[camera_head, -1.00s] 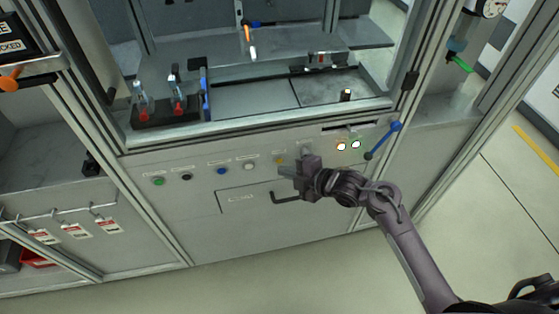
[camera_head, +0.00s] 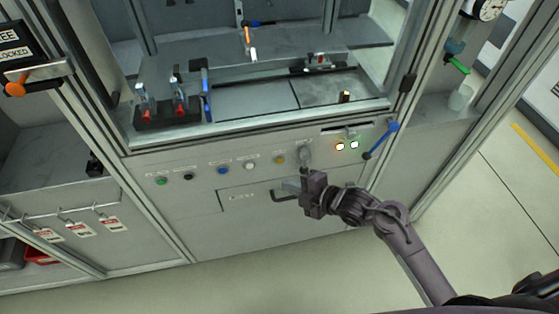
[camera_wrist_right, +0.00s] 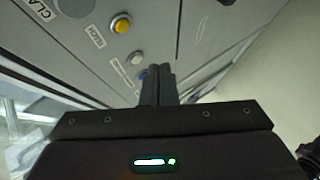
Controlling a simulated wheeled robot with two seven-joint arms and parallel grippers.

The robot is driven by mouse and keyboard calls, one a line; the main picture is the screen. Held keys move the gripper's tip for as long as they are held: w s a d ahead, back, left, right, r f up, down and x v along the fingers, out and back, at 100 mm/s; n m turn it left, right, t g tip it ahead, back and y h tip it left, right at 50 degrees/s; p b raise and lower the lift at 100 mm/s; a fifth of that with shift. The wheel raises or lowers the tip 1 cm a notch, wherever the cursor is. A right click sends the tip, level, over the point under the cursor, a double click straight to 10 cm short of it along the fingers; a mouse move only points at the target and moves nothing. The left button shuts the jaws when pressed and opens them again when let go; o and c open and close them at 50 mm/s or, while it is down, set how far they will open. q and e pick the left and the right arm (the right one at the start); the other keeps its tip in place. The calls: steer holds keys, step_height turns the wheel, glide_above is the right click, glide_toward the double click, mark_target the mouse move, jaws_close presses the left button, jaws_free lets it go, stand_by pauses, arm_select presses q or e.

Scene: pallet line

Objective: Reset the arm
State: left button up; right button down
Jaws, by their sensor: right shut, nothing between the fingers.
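My right arm (camera_head: 402,235) comes in from the lower right of the head view. Its gripper (camera_head: 292,187) is shut and empty in front of the control panel, near the black drawer handle (camera_head: 283,197) and below the grey knob (camera_head: 305,155). I cannot tell the exact gap to the panel. In the right wrist view the closed fingers (camera_wrist_right: 159,84) point toward the panel, with the yellow button (camera_wrist_right: 121,26) and white button (camera_wrist_right: 137,58) at their upper left. My left gripper is not in view.
The panel (camera_head: 200,205) carries a row of coloured buttons and two lit lamps (camera_head: 347,145). A blue-handled lever (camera_head: 381,138) sits at its right end. Red-and-white tags (camera_head: 78,230) hang at the left. Open floor (camera_head: 475,245) lies to the right.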

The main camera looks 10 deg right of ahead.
steer(key=s+d+f+m+g+h, duration=0.15)
steer(key=s+f+m, duration=0.25)
steer(key=f, duration=0.5)
steer(key=s+d+f+m+g+h, duration=0.1)
steer(key=s+d+f+m+h, duration=0.2)
steer(key=f, duration=0.6)
steer(key=s+d+f+m+g+h, duration=0.15)
steer(key=s+f+m, duration=0.3)
steer(key=f, duration=0.45)
steer(key=s+d+f+m+g+h, duration=0.1)
steer(key=s+f+m, duration=0.3)
steer(key=s, duration=0.9)
steer(key=s+d+f+m+g+h, duration=0.1)
steer(key=s+d+f+m+g, duration=0.2)
steer(key=s+f, duration=0.8)
steer(key=s+d+m, duration=0.1)
steer(key=s+m, duration=0.1)
steer(key=s, duration=0.1)
steer(key=shift+s+d+g+h, duration=0.15)
steer(key=shift+s+g+h, duration=0.1)
steer(key=shift+g+h, duration=0.05)
